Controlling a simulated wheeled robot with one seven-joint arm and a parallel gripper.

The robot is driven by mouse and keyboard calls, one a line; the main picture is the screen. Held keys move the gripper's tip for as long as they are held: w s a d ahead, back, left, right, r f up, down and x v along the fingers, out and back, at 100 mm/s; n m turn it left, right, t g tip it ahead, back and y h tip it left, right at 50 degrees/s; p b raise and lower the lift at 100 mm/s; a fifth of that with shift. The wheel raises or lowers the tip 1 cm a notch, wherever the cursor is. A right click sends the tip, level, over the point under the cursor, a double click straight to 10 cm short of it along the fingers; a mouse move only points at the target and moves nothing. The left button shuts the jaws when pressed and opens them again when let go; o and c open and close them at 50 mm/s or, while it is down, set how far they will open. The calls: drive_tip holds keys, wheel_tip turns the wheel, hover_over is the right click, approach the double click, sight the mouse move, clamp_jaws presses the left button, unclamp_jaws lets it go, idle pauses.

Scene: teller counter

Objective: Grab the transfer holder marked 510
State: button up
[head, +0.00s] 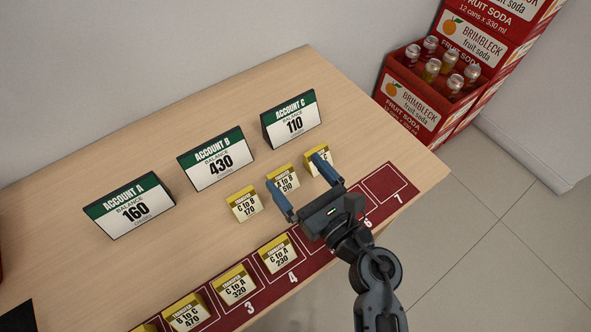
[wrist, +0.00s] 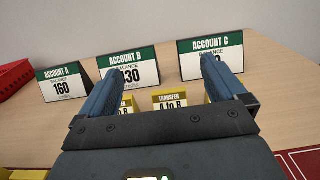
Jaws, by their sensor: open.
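The transfer holder marked 510 (head: 284,180) is a small yellow-topped card reading "A to B". It stands on the counter in front of the account signs, between the C to B 170 holder (head: 243,204) and another yellow holder (head: 316,160) partly hidden by a finger. My gripper (head: 304,182) is open and empty, its blue fingers pointing toward the 510 holder, one to each side in the picture. In the wrist view the A to B holder (wrist: 170,101) shows between the fingers, its lower part hidden by the gripper body.
Signs for Account A (head: 130,207), Account B (head: 216,160) and Account C (head: 291,119) stand behind. A red numbered strip (head: 390,184) runs along the front edge with several holders on its left part. Soda crates (head: 412,103) stand beyond the counter's right end.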

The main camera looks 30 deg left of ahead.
drive_tip(key=b, duration=0.2)
approach(281, 173)
drive_tip(key=x, duration=1)
drive_tip(key=shift+w+a+f, duration=0.1)
drive_tip(key=shift+w+a, duration=0.05)
drive_tip(key=shift+a, duration=0.1)
drive_tip(key=c, duration=1.1)
drive_tip(key=shift+o, duration=0.2)
drive_tip(key=shift+p, duration=0.3)
